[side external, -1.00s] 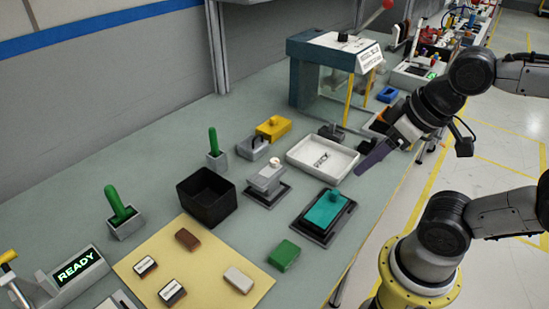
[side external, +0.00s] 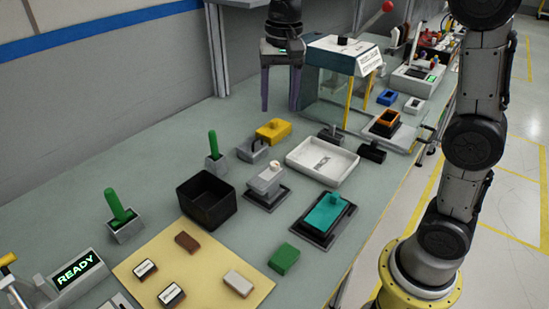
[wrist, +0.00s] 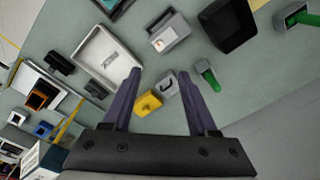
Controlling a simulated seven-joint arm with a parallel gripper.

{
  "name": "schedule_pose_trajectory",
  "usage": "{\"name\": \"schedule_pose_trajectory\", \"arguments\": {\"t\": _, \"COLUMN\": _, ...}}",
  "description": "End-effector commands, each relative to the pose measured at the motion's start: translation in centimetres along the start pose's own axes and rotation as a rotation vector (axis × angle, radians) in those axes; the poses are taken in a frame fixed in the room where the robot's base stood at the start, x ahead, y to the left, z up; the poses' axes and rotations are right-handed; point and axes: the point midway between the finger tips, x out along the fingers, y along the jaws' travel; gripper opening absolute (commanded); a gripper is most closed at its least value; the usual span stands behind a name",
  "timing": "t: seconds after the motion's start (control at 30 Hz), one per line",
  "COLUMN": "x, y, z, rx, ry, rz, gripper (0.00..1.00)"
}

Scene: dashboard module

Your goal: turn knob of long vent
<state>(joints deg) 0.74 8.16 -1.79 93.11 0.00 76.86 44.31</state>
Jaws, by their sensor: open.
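I cannot tell for sure which part is the long vent. Knobbed parts in view are a grey block with a white knob (side external: 268,178) on a dark base, a yellow block with a small knob (side external: 273,130), and a teal block with a raised tab (side external: 328,210) in a black holder. My gripper (side external: 279,108) points down, open and empty, near the back wall left of the glass-sided booth. In the wrist view the yellow block (wrist: 148,103) shows between the spread fingers, with the grey knobbed block (wrist: 168,34) further off. The fingers touch nothing visible.
A white tray (side external: 322,162), black bin (side external: 207,200), two green upright handles (side external: 214,146) and a grey block with a handle (side external: 252,149) stand nearby. The booth (side external: 337,82) is tall and close to my gripper. Bare bench lies along the wall at left.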

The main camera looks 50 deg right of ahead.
Motion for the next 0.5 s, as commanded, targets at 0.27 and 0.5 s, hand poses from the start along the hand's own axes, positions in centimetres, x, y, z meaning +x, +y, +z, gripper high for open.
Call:
{"name": "schedule_pose_trajectory", "arguments": {"t": 0.27, "x": 3.3, "y": -0.7, "z": -0.8, "rx": 0.0, "ry": -0.049, "rz": 0.048, "gripper": 0.59}}
{"name": "schedule_pose_trajectory", "arguments": {"t": 0.5, "x": 6.8, "y": -0.5, "z": -0.6, "rx": 0.0, "ry": -0.05, "rz": 0.049, "gripper": 0.59}}
